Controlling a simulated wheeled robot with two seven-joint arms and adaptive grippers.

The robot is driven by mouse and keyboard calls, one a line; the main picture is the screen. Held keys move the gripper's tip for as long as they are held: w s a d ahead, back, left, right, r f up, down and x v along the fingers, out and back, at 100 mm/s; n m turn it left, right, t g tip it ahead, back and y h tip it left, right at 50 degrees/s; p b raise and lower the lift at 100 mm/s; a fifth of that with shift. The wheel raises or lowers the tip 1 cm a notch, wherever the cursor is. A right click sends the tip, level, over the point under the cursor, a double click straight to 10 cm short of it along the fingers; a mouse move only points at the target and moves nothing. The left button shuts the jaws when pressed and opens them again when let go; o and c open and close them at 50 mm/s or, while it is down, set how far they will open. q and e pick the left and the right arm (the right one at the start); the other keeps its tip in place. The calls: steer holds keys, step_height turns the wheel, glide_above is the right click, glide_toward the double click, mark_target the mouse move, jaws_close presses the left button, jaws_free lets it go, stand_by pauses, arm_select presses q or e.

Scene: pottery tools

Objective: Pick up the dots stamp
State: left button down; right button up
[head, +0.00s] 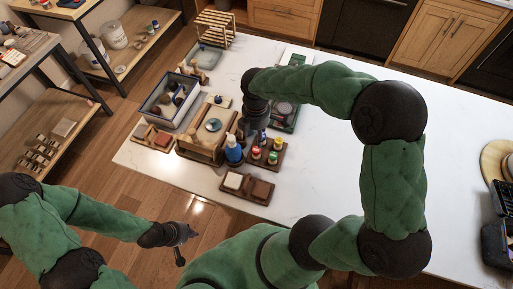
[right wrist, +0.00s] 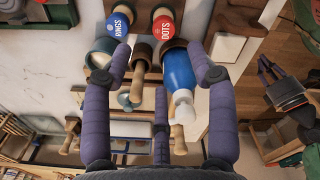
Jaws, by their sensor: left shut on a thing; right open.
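The dots stamp (right wrist: 163,28) has a red label reading DOTS. It stands near the top of the right wrist view, beside the blue-labelled rings stamp (right wrist: 118,25). In the head view it appears to be the near-left stamp (head: 256,153) in a small wooden tray (head: 269,164). My right gripper (right wrist: 158,62) is open, its fingers spread and pointing toward the stamps, with the dots stamp beyond them. In the head view my right arm hides its fingertips. My left gripper (head: 188,235) is low over the floor, shut on a small dark thing I cannot identify.
A blue bottle (right wrist: 180,75) and wooden-handled tools (right wrist: 137,85) lie within the right finger span in the picture. A grey bin (head: 170,100) stands left. The right-hand white tabletop is largely clear.

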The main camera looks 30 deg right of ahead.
mark_target(256, 149)
steer(key=shift+d+f, duration=0.1)
steer(key=shift+f, duration=0.25)
step_height(256, 149, down, 5)
steer(key=shift+r, duration=0.1)
steer(key=shift+s+a+f+b, duration=0.15)
steer(key=shift+f+b, duration=0.15)
steer(key=shift+f, duration=1.05)
steer(key=shift+s+a+f+b, duration=0.1)
steer(key=shift+f+b, duration=0.2)
steer(key=shift+f, duration=1)
steer(key=c, duration=1.1)
